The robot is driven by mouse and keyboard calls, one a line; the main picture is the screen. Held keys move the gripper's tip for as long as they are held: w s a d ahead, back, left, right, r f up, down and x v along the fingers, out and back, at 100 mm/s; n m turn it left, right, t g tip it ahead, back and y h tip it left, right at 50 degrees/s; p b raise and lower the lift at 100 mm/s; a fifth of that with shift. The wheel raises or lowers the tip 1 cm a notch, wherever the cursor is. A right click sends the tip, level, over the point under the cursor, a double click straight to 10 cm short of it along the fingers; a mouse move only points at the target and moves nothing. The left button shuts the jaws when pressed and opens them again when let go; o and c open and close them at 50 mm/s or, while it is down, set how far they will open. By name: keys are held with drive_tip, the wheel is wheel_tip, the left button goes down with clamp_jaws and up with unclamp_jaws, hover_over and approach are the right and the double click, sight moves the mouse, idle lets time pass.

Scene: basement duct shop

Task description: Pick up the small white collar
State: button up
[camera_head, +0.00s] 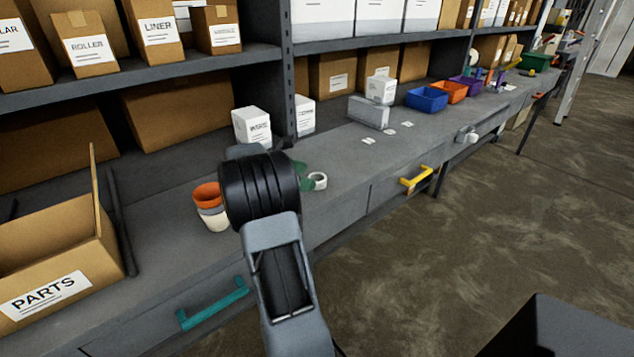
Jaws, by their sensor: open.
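A small white collar (318,181), a short ring with an open middle, lies on the grey workbench (345,170) just right of my black wrist joint. A green piece (304,178) sits right beside it on the left, partly hidden by my arm. My arm reaches up from the bottom of the view. Only a dark bit of what seems to be my gripper (287,144) shows past the wrist, behind and left of the collar. The jaws are open; most of them is hidden, and nothing is seen held.
An open PARTS box (52,258) is at the far left. A white box (252,126) stands behind the wrist. A grey block (368,112) and blue bin (426,99) are farther right. Shelves overhang the bench's back.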

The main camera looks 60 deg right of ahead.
sight(314, 177)
drive_tip(key=shift+x, duration=1.85)
drive_tip(key=shift+w, duration=0.1)
drive_tip(key=c, duration=1)
drive_tip(key=shift+r, duration=0.1)
